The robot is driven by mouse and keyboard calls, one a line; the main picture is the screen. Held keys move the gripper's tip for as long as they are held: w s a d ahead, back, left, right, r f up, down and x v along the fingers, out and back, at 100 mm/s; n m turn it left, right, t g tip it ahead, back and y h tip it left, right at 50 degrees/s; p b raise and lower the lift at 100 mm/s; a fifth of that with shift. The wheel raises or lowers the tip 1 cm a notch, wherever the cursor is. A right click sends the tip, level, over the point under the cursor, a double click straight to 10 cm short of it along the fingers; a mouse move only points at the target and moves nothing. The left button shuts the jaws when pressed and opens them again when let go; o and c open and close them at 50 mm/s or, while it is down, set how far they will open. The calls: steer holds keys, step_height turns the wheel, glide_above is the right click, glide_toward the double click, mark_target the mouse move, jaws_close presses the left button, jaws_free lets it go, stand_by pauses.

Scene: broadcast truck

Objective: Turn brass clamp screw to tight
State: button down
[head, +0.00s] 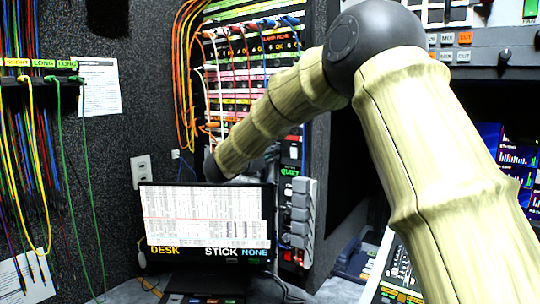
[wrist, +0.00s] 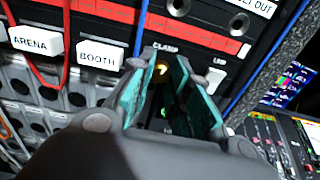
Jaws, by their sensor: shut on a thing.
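The brass clamp screw (wrist: 162,69) shows as a small yellow spot between my fingertips in the wrist view, just under the CLAMP label on a dark panel. Most of it is hidden by the fingers. My gripper (wrist: 166,62) has teal-padded fingers, one on each side of the screw, and is shut on it. In the head view my arm reaches down to the left behind the monitor, so the gripper and screw are hidden there. I cannot tell how far the screw is turned.
A monitor (head: 205,222) stands in front of the rack. Orange cables (head: 185,75) hang beside the patch bay, and blue and red cables cross the panel near my gripper. BOOTH (wrist: 98,56) and ARENA (wrist: 36,39) tags are to the left; a white LMD-like switch (wrist: 214,80) is close on the right.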

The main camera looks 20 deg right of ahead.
steer(key=shift+f+m+p, duration=0.15)
steer(key=shift+m+p, duration=10.7)
steer(key=shift+m, duration=5.45)
steer(key=c, duration=1.3)
jaws_free()
steer(key=shift+c, duration=0.2)
steer(key=shift+o, duration=0.2)
